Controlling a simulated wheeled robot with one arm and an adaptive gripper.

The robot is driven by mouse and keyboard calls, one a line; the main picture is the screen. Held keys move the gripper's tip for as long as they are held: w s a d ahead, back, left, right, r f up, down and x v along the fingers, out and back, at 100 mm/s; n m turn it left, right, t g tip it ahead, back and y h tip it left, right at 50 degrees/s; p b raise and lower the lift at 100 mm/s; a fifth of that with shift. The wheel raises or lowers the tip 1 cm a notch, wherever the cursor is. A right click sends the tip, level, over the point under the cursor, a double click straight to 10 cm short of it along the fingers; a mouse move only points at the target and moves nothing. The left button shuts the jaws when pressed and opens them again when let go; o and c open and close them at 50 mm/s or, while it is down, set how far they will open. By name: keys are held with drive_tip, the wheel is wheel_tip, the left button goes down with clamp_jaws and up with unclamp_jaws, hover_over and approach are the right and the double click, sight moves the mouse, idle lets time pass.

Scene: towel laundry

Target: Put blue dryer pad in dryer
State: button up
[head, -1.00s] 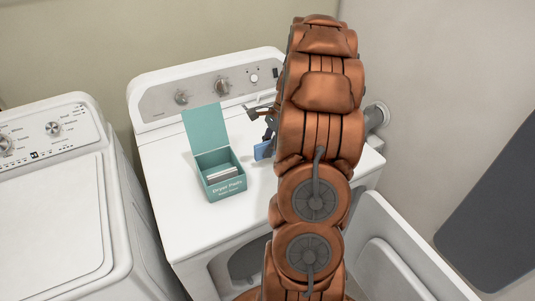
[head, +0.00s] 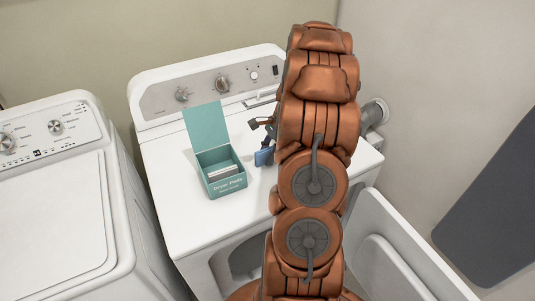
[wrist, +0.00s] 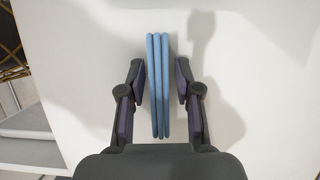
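The blue dryer pad (head: 264,156) shows in the head view just right of the teal box, above or on the dryer's white top; I cannot tell whether it touches the top. In the wrist view the blue pad (wrist: 158,85) appears edge-on as parallel blue strips between my fingers. My gripper (wrist: 160,80) is open around it, with a narrow gap on each side. In the head view my gripper (head: 264,130) is partly hidden by my arm. The dryer (head: 185,225) has its front opening (head: 243,257) partly in view, partly hidden by my arm.
An open teal box (head: 226,187) of dryer pads stands on the dryer top, close left of my gripper. The open dryer door (head: 395,245) extends at the lower right. A washer (head: 50,220) stands at left. A wall (head: 410,80) is close on the right.

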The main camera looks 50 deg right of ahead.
drive_tip(key=shift+o, duration=0.2)
drive_tip(key=shift+d+r, duration=0.3)
drive_tip(key=shift+r, duration=0.25)
drive_tip(key=b+v, duration=0.4)
drive_tip(key=v, duration=0.6)
drive_tip(key=shift+r, duration=0.1)
drive_tip(key=shift+s+r, duration=0.15)
drive_tip(key=shift+r, duration=0.3)
